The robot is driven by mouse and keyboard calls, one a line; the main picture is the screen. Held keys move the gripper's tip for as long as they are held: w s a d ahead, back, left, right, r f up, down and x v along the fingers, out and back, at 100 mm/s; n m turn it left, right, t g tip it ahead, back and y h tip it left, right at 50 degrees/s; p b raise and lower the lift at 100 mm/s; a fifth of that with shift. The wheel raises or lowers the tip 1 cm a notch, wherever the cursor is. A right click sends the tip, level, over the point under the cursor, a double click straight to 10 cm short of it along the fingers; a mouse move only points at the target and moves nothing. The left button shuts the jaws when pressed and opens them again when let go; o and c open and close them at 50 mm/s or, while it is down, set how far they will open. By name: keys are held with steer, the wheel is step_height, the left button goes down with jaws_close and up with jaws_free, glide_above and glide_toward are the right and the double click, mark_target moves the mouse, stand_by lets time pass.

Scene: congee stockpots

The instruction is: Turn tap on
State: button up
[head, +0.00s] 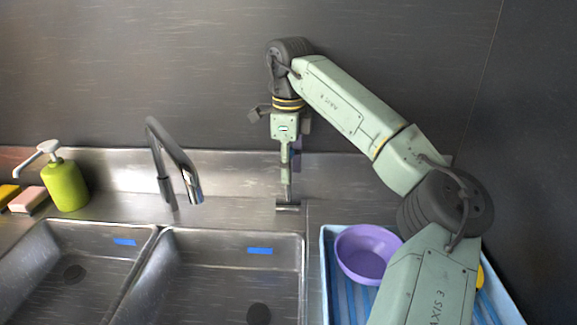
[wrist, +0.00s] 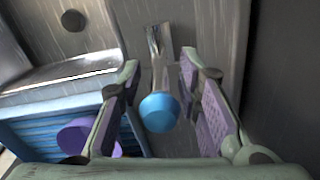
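A chrome gooseneck tap (head: 172,165) stands behind the sinks in the head view. My gripper (head: 288,192) points down at the back counter, to the right of the tap spout. In the wrist view my gripper (wrist: 160,68) is open, its purple-padded fingers spread wide. Between them is a round blue knob-like piece (wrist: 158,112) with a flat metal part (wrist: 159,42) beyond it; it may be a tap handle. The fingers stand on either side of it with gaps. In the head view the gripper hides the blue piece, and a small metal piece (head: 288,206) shows below the fingers.
Two steel sinks (head: 304,262) lie in front. A blue draining tray (head: 326,275) with a purple bowl (head: 368,252) stands at the right, below my arm. A green soap pump (head: 66,186) and sponges (head: 28,200) are at the left. A dark wall rises close behind.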

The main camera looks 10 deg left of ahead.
jaws_close()
stand_by(0.7)
